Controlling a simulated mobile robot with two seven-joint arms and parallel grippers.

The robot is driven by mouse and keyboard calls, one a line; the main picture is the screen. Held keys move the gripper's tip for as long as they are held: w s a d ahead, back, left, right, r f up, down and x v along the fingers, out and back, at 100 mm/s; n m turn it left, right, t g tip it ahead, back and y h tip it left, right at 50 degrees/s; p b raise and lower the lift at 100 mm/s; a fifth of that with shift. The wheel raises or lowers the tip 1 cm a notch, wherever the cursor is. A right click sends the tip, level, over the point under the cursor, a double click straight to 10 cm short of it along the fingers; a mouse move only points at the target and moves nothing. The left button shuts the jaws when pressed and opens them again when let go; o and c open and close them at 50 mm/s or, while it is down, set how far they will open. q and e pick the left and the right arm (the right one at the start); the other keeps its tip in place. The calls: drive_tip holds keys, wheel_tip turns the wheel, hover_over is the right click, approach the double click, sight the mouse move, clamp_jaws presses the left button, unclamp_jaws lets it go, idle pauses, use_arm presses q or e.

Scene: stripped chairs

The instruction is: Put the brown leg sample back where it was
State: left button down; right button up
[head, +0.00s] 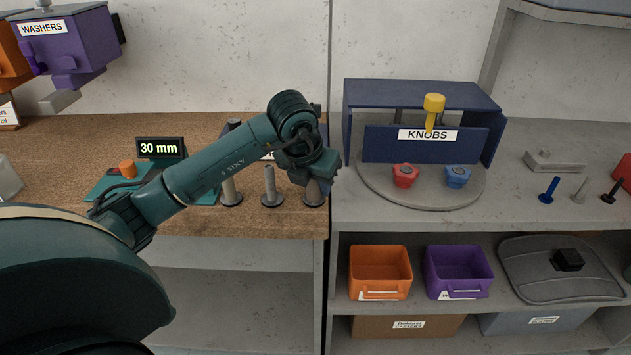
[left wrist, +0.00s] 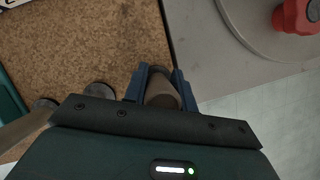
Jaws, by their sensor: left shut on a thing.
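My left gripper (head: 316,182) points down at the right end of the brown worktop (head: 285,225), near its front edge. It is shut on the brown leg sample (head: 314,195), which stands upright with its round foot at the worktop. In the left wrist view the leg sample (left wrist: 161,93) sits between the two blue fingers (left wrist: 160,88). Two more leg samples, one grey (head: 270,187) and one partly hidden by my arm (head: 231,190), stand in a row to its left. My right gripper is not in view.
A teal mat (head: 110,188) with a "30 mm" display (head: 159,148) lies left. Right of the worktop's edge, a grey turntable (head: 420,198) holds a blue KNOBS stand (head: 380,145) with red and blue knobs. Orange (head: 380,270) and purple bins (head: 459,268) sit on the shelf below.

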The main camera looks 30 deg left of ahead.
use_arm(q)
drive_tip(key=shift+f, duration=0.2)
drive_tip(key=c, duration=1.1)
unclamp_jaws()
drive_tip(key=shift+r, duration=0.1)
